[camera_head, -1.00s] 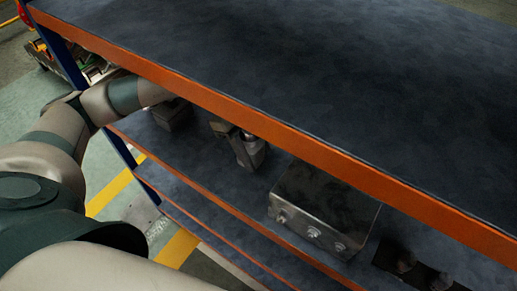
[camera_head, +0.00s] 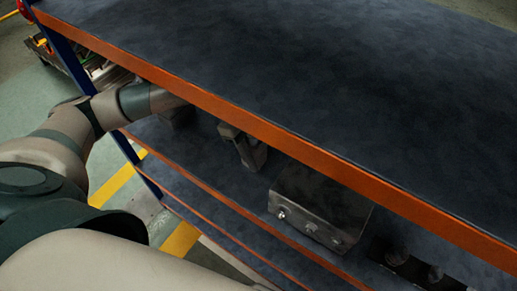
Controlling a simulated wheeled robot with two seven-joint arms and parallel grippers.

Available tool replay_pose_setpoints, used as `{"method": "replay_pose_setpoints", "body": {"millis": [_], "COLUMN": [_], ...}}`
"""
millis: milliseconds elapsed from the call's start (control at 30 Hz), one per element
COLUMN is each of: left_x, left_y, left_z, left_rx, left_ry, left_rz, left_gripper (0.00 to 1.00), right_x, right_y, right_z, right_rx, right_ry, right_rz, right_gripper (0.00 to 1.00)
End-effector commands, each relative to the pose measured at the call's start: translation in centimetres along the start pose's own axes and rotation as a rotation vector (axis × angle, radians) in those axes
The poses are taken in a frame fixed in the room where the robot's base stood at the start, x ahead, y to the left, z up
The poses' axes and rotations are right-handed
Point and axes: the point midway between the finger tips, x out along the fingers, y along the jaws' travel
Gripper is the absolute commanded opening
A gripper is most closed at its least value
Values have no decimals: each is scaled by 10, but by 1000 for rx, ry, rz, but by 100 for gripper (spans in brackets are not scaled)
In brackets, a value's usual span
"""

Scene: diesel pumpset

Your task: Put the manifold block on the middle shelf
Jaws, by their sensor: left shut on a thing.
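My left arm reaches in under the front edge of the top shelf, which hides its wrist. The left gripper (camera_head: 231,132) shows in part in the shadow over the middle shelf (camera_head: 208,168). It is shut on a small grey block, which I take to be the manifold block (camera_head: 252,157). The block is dim and partly covered. I cannot tell whether it touches the shelf surface. My right gripper is not in view.
A grey metal box (camera_head: 322,203) with round fittings stands on the middle shelf, right of the gripper. A dark part (camera_head: 405,263) lies further right. The top shelf (camera_head: 300,75) is bare, with an orange front edge.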

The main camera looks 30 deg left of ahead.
Motion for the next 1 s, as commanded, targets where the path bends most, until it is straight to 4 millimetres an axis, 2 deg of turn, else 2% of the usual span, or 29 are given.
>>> {"method": "replay_pose_setpoints", "body": {"millis": [367, 400, 467, 933, 1000], "left_x": [2, 2, 2, -2, -2], "left_y": [1, 0, 0, 0, 1], "left_z": [-1, -1, -1, 0, -1], "left_rx": [1, 0, 0, 0, 1], "left_ry": [-1, 0, 0, 0, 1], "left_rz": [3, 2, 2, 1, 4], "left_gripper": [8, 51, 65, 65, 65], "right_x": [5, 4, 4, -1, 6], "right_y": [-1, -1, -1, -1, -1], "right_z": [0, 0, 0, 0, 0], "right_rx": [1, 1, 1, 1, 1], "right_ry": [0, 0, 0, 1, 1], "right_rz": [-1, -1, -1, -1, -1], "right_gripper": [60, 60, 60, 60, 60]}}
